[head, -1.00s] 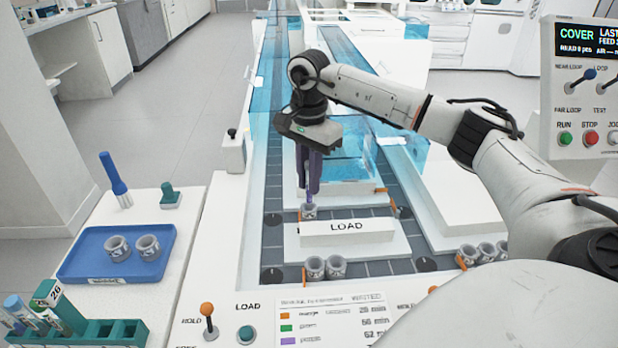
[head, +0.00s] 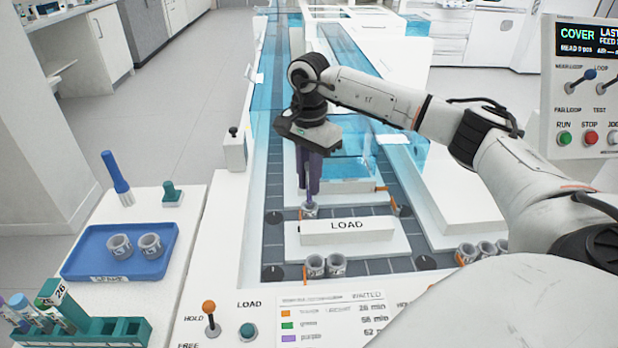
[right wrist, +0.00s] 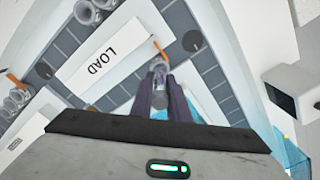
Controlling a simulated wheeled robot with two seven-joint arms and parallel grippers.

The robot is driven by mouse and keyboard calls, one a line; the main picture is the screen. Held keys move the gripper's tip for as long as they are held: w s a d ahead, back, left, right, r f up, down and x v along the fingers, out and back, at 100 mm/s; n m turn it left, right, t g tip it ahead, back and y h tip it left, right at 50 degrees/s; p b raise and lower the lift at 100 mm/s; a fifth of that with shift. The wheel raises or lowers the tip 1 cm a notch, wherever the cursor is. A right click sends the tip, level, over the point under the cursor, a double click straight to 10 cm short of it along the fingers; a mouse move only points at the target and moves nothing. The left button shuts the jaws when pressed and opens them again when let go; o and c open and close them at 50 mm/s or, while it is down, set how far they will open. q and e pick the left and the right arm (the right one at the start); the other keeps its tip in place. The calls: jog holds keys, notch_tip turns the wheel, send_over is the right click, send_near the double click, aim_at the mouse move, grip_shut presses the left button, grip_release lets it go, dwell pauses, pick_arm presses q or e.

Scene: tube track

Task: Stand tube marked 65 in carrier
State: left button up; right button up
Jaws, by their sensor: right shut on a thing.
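My right gripper (head: 309,196) points down behind the LOAD block, with its fingers shut on a tube (right wrist: 159,100). The fingers hide most of the tube, and I cannot read its number. A grey round carrier (head: 309,211) is directly under the fingertips on the dark track; it also shows in the right wrist view (right wrist: 158,66). The tube's lower end is at the carrier's mouth; I cannot tell how deep it sits. My left gripper is not in view.
The white LOAD block (head: 347,229) stands just in front. Grey carriers (head: 325,265) sit on the track nearer me, others at the right (head: 482,252). A blue tray (head: 83,262) holds two carriers. A green rack (head: 120,328) with several tubes is at lower left.

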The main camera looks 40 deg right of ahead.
jog(key=shift+f, duration=0.5)
jog(key=shift+f, duration=0.25)
jog(key=shift+f, duration=0.2)
dwell(0.5)
jog(key=shift+f+b, duration=0.3)
jog(key=o, duration=0.9)
jog(key=shift+r, duration=0.15)
